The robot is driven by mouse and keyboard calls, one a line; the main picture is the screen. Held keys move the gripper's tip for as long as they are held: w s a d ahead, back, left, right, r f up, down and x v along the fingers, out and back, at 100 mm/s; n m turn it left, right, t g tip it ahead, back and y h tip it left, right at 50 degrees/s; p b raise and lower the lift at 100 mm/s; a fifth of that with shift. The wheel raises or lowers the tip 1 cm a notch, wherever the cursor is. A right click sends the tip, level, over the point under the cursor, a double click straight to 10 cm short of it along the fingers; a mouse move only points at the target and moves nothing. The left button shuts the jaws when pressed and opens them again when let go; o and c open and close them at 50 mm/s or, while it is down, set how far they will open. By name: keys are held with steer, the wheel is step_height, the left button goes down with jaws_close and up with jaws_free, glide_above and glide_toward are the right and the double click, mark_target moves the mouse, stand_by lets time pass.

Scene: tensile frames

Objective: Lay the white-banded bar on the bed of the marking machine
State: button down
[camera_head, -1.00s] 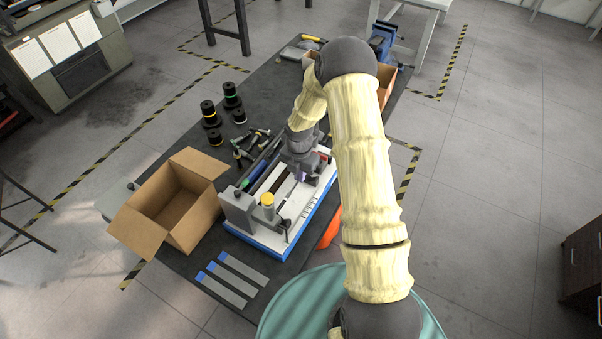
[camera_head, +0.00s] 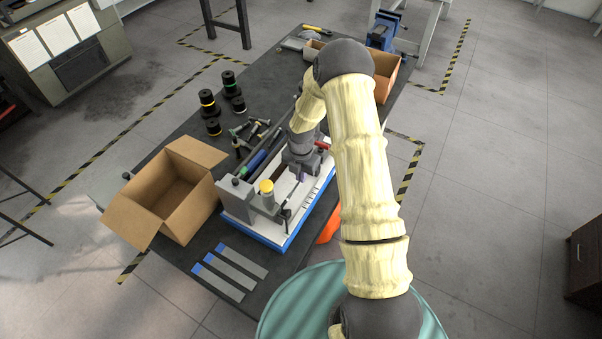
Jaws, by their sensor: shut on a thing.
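The marking machine has a white bed on a blue base (camera_head: 262,236), with a grey block and a yellow-capped post (camera_head: 266,187) at its near left end. My gripper (camera_head: 299,177) is over the right part of the bed, pointing down. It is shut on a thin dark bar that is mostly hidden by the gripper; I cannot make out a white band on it. Whether the bar touches the bed cannot be told.
An open cardboard box (camera_head: 160,212) stands left of the machine. Several black spools (camera_head: 208,102) stand behind it. Flat grey strips with blue ends (camera_head: 228,272) lie in front. Another box (camera_head: 384,82) and a blue vise (camera_head: 384,30) are at the back.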

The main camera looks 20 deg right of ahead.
steer(key=shift+f+b, duration=0.4)
steer(key=shift+f, duration=0.4)
steer(key=c, duration=1.5)
jaws_free()
steer(key=shift+r+p, duration=3.05)
steer(key=shift+r, duration=0.95)
